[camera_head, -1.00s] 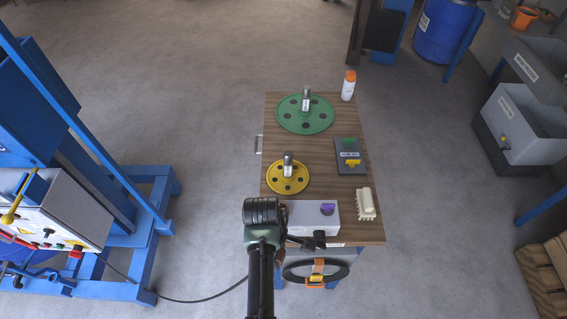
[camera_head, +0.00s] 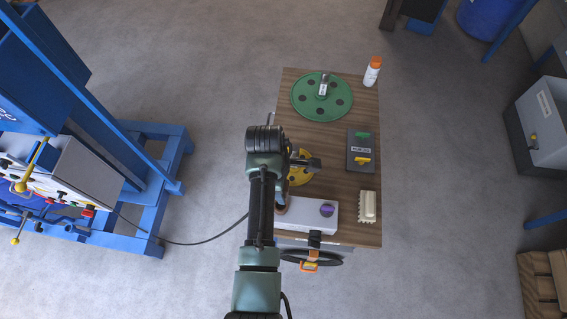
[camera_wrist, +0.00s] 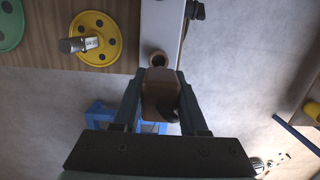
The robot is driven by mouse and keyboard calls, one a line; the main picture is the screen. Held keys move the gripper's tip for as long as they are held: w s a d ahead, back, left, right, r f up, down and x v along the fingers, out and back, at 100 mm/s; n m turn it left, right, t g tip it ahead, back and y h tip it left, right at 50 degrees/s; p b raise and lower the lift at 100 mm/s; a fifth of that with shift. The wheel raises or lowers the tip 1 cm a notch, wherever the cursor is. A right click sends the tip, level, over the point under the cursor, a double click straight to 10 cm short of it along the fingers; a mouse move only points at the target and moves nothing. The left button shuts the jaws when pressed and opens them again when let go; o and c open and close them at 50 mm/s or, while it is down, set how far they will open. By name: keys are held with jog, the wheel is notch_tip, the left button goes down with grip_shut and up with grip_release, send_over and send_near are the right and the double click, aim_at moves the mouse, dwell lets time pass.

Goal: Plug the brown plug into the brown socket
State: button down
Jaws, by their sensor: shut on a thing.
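In the wrist view my gripper (camera_wrist: 159,80) is shut on the brown plug (camera_wrist: 160,97), with a finger on each side of it. A round brown piece with a dark opening, seemingly the brown socket (camera_wrist: 157,58), shows just beyond the plug at the end of the white box (camera_wrist: 158,20). I cannot tell whether plug and socket touch. In the head view the white box (camera_head: 310,214) lies at the table's near end. A bit of brown (camera_head: 282,202) shows at its left end; my arm hides most of the gripper there.
The wooden table (camera_head: 345,222) also holds a yellow disc (camera_head: 299,176), a green disc (camera_head: 321,100), a grey switch box (camera_head: 360,152), a cream block (camera_head: 369,206) and a spray can (camera_head: 372,71). A black cable (camera_head: 200,243) runs from the blue machine (camera_head: 165,135) toward my arm.

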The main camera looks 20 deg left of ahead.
jog(key=shift+w+p, duration=0.1)
jog(key=shift+p, duration=0.2)
notch_tip(320, 180, down, 6)
jog(key=b, duration=0.4)
jog(key=shift+r, duration=0.25)
jog(key=shift+f, duration=0.15)
jog(key=shift+p, duration=0.45)
dwell(1.4)
jog(key=shift+f+b, duration=1.4)
jog(key=shift+f, duration=0.45)
jog(key=shift+c, duration=1.8)
grip_release()
jog(key=r, duration=0.4)
jog(key=a+r+b, duration=0.1)
jog(key=r, duration=0.3)
jog(key=r+b, duration=0.1)
jog(key=r, duration=0.4)
jog(key=shift+s+a, duration=0.25)
